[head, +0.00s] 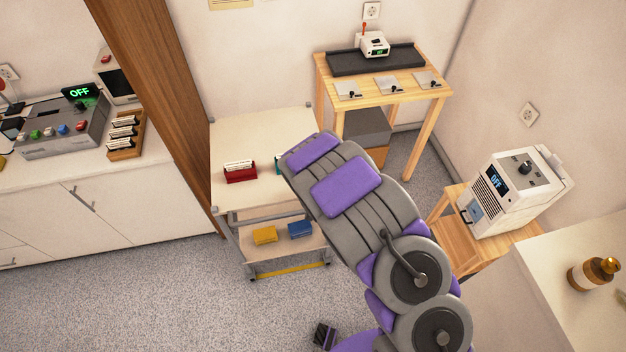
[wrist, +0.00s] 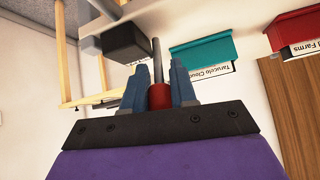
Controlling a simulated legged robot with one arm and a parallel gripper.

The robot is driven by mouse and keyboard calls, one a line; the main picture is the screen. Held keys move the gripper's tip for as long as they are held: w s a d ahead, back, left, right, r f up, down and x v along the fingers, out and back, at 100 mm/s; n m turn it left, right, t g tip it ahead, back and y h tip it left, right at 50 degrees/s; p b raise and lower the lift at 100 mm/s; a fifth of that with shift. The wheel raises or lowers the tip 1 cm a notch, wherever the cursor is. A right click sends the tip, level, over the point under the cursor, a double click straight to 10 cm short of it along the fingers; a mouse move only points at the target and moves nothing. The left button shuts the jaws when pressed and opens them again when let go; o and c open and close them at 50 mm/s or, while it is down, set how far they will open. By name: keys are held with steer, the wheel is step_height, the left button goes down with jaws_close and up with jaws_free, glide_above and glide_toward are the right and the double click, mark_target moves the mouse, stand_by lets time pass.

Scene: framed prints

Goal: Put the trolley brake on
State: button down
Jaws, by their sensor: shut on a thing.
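The trolley (head: 228,133) has a cream top and a lower shelf, and stands beside the wooden panel in the head view. A yellow bar (head: 291,272) runs low along its front. In the wrist view, my gripper (wrist: 158,70) has its two blue fingers shut on a red grip (wrist: 159,96) at the end of a grey rod (wrist: 157,60). My arm hides the gripper, the red grip and the trolley's right side in the head view. I cannot tell from these views how the rod joins the trolley.
A red box (head: 240,172) and a partly hidden teal box (wrist: 203,50) are on the trolley top. Yellow (head: 265,235) and blue (head: 300,229) boxes lie on the lower shelf. A wooden table (head: 400,95) stands behind.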

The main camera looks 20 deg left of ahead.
steer(key=shift+s+f, duration=0.15)
steer(key=shift+f, duration=0.1)
steer(key=c, duration=1.2)
jaws_free()
steer(key=shift+o, duration=1)
steer(key=shift+a, duration=0.15)
steer(key=shift+r, duration=0.15)
steer(key=shift+d+r, duration=0.25)
steer(key=p+v, duration=0.2)
steer(key=v, duration=1.4)
steer(key=shift+s+a+r+p, duration=0.15)
steer(key=shift+s+a+p, duration=0.05)
steer(key=shift+s+p, duration=0.1)
